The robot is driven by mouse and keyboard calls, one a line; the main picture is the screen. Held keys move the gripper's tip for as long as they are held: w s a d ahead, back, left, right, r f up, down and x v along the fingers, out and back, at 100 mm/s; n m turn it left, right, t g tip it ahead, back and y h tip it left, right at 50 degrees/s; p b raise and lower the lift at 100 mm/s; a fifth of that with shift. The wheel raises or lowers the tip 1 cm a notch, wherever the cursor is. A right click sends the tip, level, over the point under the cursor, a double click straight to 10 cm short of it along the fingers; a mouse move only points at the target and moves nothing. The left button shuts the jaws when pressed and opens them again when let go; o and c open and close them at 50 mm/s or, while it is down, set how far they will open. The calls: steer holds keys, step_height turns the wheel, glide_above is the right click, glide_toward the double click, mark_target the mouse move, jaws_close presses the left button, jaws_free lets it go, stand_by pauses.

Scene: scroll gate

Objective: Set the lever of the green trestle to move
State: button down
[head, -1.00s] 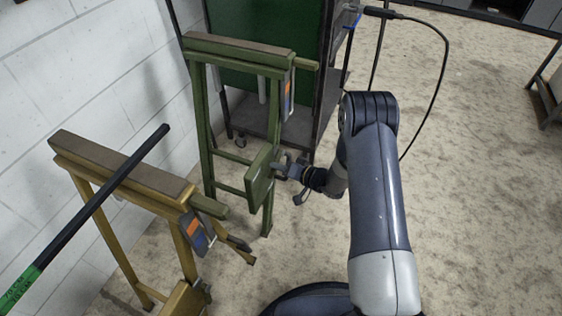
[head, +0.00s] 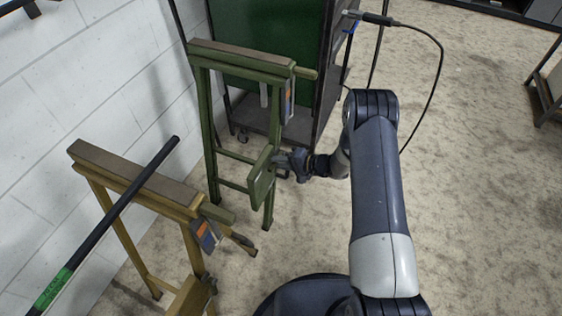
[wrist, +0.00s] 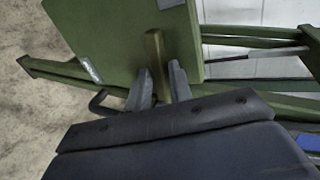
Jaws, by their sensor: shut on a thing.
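The green trestle (head: 243,62) stands upright by the white wall in the head view. A green box (head: 262,178) sits low on its near leg. In the wrist view the box (wrist: 125,40) fills the upper middle, and the short olive lever (wrist: 155,55) stands out against it. My gripper (head: 283,163) reaches the box from the right in the head view. In the wrist view my gripper (wrist: 159,88) has one finger on each side of the lever and is shut on it. The lever's lower end is hidden between the fingers.
A yellow trestle (head: 135,178) stands at the front left, with a dark pole (head: 110,215) with a green band across it. A dark cart (head: 300,128) with a green panel stands behind the green trestle. The floor (head: 470,180) to the right is clear.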

steer(key=shift+r, duration=0.15)
steer(key=c, duration=1.6)
jaws_free()
steer(key=p+v, duration=0.1)
steer(key=v, duration=0.9)
steer(key=shift+d+r+p, duration=0.1)
steer(key=shift+d+p, duration=0.2)
steer(key=b+x, duration=0.2)
steer(key=x, duration=0.8)
steer(key=shift+a+f, duration=0.3)
steer(key=shift+a, duration=0.05)
